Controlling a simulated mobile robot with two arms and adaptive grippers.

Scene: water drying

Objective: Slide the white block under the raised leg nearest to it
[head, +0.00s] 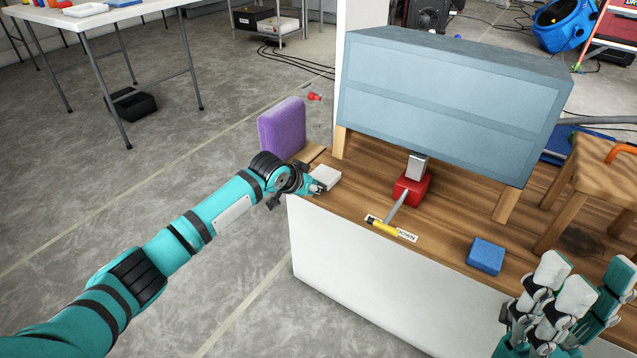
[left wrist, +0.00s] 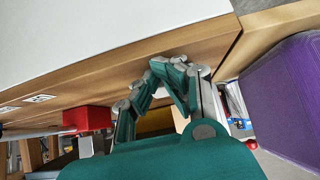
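The white block (head: 326,177) lies flat on the wooden top (head: 345,202) near its left end. My left gripper (head: 318,187) is low beside the block's left side, touching it or very close. In the left wrist view its fingertips (left wrist: 180,66) are drawn together, with nothing clearly held; the block is not clearly visible there. The blue-grey cabinet (head: 440,105) is propped up by a red jack (head: 411,188). Its front left leg (head: 340,141) is nearest the block, behind it. The front right leg (head: 505,206) is farther right. My right gripper (head: 575,300) is open and empty, at the lower right.
A purple foam block (head: 282,129) stands behind the left gripper. A blue sponge (head: 486,255) sits farther right, and a wooden stool (head: 595,180) stands at the right. Bare wood lies right of the block.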

